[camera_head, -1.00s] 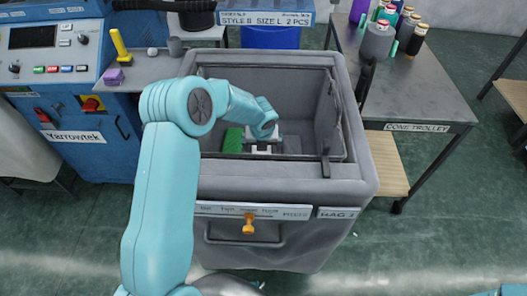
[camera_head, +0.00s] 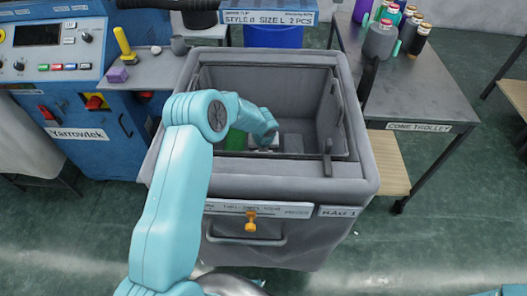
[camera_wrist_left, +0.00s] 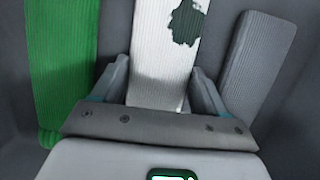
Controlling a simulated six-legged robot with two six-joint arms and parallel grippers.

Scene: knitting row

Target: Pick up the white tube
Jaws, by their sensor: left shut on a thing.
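The white tube (camera_wrist_left: 158,85) is a flat, ribbed knitted piece with a dark green ragged patch near the top of the left wrist view. My left gripper (camera_wrist_left: 160,68) has one finger on each side of it and is shut on it. In the head view my left arm reaches down into the grey bin (camera_head: 345,187), and the gripper is mostly hidden behind its own wrist. My right gripper does not show.
A green ribbed piece (camera_wrist_left: 62,60) lies left of the white tube, and a grey ribbed piece (camera_wrist_left: 258,62) lies to its right. The bin's walls surround my gripper. A cone trolley (camera_head: 425,95) stands right, a blue machine (camera_head: 75,110) left.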

